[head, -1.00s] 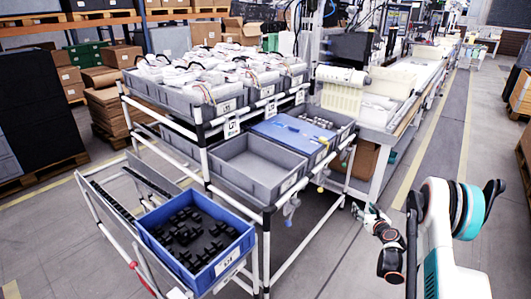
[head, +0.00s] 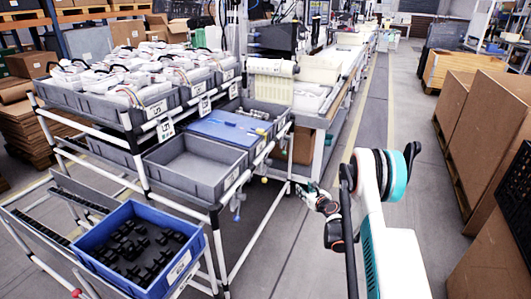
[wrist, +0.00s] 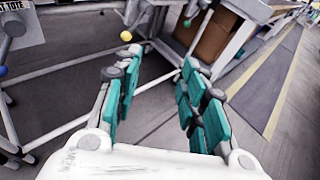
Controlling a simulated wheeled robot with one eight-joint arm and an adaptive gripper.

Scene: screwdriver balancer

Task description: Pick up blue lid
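The blue lid (head: 222,131) lies flat over a grey crate on the middle shelf of the rack in the head view. It is between the empty grey crate and a crate of small metal parts. My gripper (head: 312,190) hangs low in front of the rack, to the right of and below the lid, apart from it. In the wrist view my gripper (wrist: 160,85) has its teal-padded fingers spread with nothing between them. The lid is not in the wrist view.
The rack's white posts (head: 222,250) stand close left of my gripper. An empty grey crate (head: 196,166) and a blue crate of black parts (head: 130,240) sit nearer. Cardboard boxes (head: 490,120) stand at right. The aisle floor between is clear.

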